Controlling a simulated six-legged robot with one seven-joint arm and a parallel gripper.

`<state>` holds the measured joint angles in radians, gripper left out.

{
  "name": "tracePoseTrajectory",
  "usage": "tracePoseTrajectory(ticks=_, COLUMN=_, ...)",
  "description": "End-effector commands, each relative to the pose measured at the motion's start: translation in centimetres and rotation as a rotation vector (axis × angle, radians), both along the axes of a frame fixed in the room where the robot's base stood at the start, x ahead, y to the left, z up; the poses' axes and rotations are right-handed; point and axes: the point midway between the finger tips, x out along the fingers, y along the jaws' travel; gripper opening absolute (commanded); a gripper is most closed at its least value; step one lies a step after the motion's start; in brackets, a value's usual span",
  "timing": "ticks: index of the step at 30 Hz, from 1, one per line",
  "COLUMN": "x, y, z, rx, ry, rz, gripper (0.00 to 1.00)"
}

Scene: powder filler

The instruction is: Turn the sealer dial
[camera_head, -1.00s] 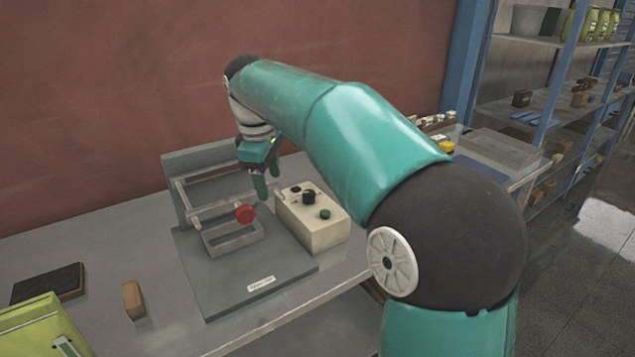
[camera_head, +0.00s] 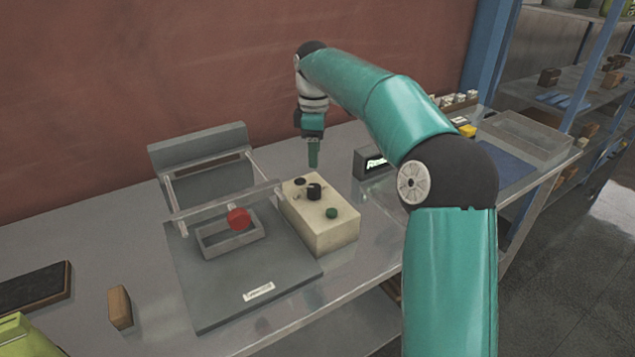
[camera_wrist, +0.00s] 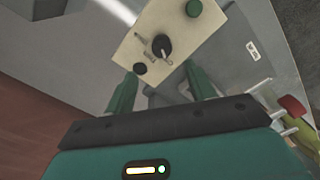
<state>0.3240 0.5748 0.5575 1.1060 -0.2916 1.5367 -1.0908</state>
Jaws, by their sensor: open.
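The sealer's cream control box (camera_head: 318,228) stands on the bench to the right of the grey sealer base (camera_head: 205,309). On its top are a black dial (camera_head: 314,191), a green button (camera_head: 331,213) and a smaller black knob. In the wrist view the dial (camera_wrist: 161,46) has a pale pointer and lies ahead of the fingers, between their lines. My gripper (camera_head: 314,163) points down above the bench at the back of the box, apart from the dial. The wrist view shows my gripper (camera_wrist: 160,85) with its two green fingers spread and nothing between them.
The sealer's bar frame (camera_head: 225,203) with a red knob (camera_head: 239,219) rises left of the box. A small dark display box (camera_head: 374,162) stands to the right. A brown block (camera_head: 119,307) and a dark pad (camera_head: 35,287) lie at the left.

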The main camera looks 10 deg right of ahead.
Motion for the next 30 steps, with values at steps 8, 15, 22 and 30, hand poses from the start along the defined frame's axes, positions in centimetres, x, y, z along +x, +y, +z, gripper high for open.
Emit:
tracePoseTrajectory(ticks=8, x=-0.1, y=0.0, z=-5.6, rx=-0.001, ry=0.001, rz=0.000, gripper=0.55)
tracePoseTrajectory(ticks=15, x=0.1, y=-0.2, z=-9.4, rx=0.000, ry=0.000, rz=-0.002, gripper=0.55)
tracePoseTrajectory(ticks=22, x=0.3, y=-0.4, z=-10.6, rx=-0.001, ry=-0.002, rz=-0.003, gripper=0.55)
tracePoseTrajectory(ticks=30, x=0.3, y=-0.3, z=-10.5, rx=0.000, ry=-0.002, rz=-0.003, gripper=0.39)
